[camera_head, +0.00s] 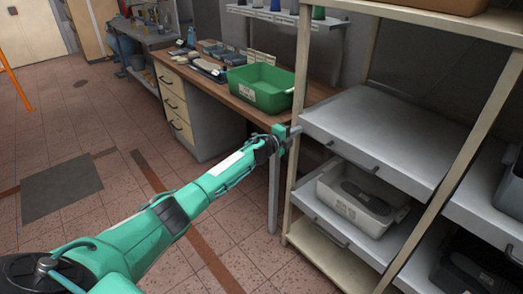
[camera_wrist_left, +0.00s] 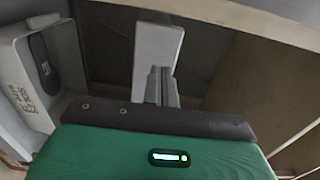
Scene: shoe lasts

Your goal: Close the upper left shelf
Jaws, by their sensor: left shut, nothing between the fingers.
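The upper left shelf (camera_head: 385,130) is a flat grey sliding tray with a dark handle (camera_head: 352,156) on its front edge. It is empty and sticks out of the rack toward me. My left gripper (camera_head: 289,133) is shut and empty near the shelf's front left corner, beside the rack's left post. I cannot tell whether it touches the shelf. The left wrist view shows its fingers (camera_wrist_left: 160,85) together, with nothing between them. My right gripper is not in view.
Below, a lower tray (camera_head: 335,225) carries a grey bin (camera_head: 345,205) holding a dark object. Beige posts (camera_head: 466,160) frame the rack. A workbench (camera_head: 215,85) with a green bin (camera_head: 262,88) stands behind my left arm. The tiled floor at left is clear.

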